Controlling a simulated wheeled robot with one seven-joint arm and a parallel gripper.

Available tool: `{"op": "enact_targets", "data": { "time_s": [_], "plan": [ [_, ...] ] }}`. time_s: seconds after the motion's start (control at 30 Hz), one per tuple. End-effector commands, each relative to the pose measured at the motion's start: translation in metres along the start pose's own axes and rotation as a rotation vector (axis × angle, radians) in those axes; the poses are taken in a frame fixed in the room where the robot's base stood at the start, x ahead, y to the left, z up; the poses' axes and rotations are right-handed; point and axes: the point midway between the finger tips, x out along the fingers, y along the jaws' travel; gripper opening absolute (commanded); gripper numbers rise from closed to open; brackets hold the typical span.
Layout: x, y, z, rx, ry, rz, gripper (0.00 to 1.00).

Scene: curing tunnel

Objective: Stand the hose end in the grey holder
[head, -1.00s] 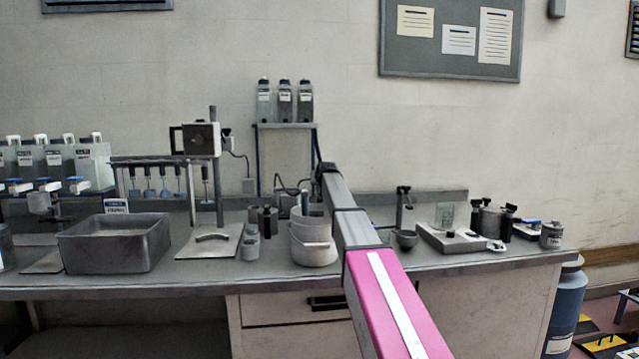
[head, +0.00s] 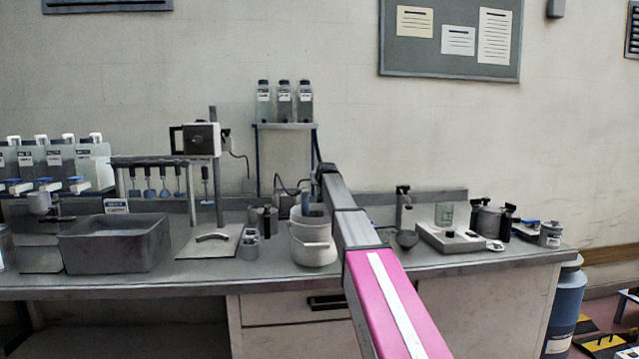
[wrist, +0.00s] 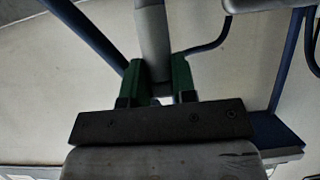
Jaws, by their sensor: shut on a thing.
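My gripper (wrist: 158,76) has green fingers. In the wrist view they are closed on a grey cylindrical piece, which I take to be the hose end (wrist: 153,35). It extends up out of the frame. A dark curved tube (wrist: 212,40) shows just right of it. In the head view the gripper itself is hidden around the far end of my arm, near the white bucket. A small grey holder-like piece (head: 248,246) stands on the bench left of the bucket. I cannot be sure that it is the grey holder.
The white bucket (head: 313,248) stands beside my arm. A bottle shelf (head: 285,125) stands behind. A grey flat device (head: 450,238) is on the right.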

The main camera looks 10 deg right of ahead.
Motion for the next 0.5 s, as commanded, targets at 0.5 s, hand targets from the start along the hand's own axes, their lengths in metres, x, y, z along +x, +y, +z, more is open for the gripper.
{"op": "enact_targets", "data": {
  "time_s": [0.5],
  "plan": [
    [0.0022, -0.0018, 0.0195, 0.0, -0.01, -0.001, 0.0]
  ]
}}
